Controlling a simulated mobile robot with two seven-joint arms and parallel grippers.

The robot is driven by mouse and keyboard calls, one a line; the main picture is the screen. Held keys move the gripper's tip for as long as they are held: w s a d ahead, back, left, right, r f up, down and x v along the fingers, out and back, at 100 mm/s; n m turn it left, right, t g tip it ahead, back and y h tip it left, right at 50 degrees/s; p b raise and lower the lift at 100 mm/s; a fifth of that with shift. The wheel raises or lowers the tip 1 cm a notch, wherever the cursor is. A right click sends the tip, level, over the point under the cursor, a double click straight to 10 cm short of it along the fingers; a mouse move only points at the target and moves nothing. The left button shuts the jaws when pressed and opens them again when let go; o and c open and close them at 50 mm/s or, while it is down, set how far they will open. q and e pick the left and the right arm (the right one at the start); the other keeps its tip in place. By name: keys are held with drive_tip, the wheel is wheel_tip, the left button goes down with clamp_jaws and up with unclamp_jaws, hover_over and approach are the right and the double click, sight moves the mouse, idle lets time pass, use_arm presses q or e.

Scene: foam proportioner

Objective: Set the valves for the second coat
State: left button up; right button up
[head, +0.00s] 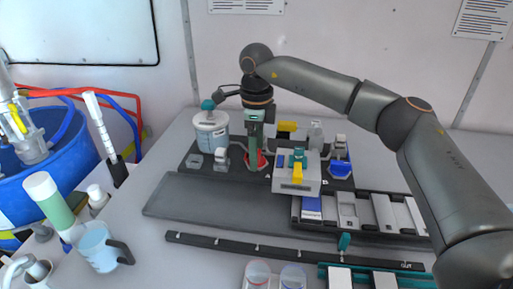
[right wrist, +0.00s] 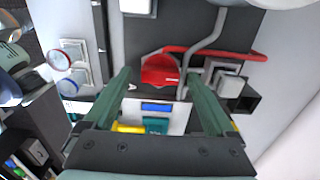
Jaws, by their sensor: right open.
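A pale valve box (head: 297,186) stands on the dark board at the table's middle. On its top sit a blue piece (head: 281,160), a teal piece (head: 298,157) and a yellow handle (head: 298,173). The box top also shows in the right wrist view, with its blue (right wrist: 157,107), teal (right wrist: 156,125) and yellow (right wrist: 128,127) parts. My right gripper (head: 254,162) points down just left of the box, near a red part (head: 264,160). In the right wrist view its fingers (right wrist: 159,76) are apart and empty, with the red part (right wrist: 160,70) showing beyond them. My left gripper is not in view.
A lidded pail (head: 212,132) stands left of my right gripper, and a blue part (head: 340,168) is right of the box. Grey trays (head: 382,211) lie at front right. Two clear cups (head: 257,272) stand at the front edge. The dark mat (head: 205,205) is bare.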

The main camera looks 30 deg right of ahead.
drive_tip(key=shift+c, duration=0.2)
drive_tip(key=c, duration=1.3)
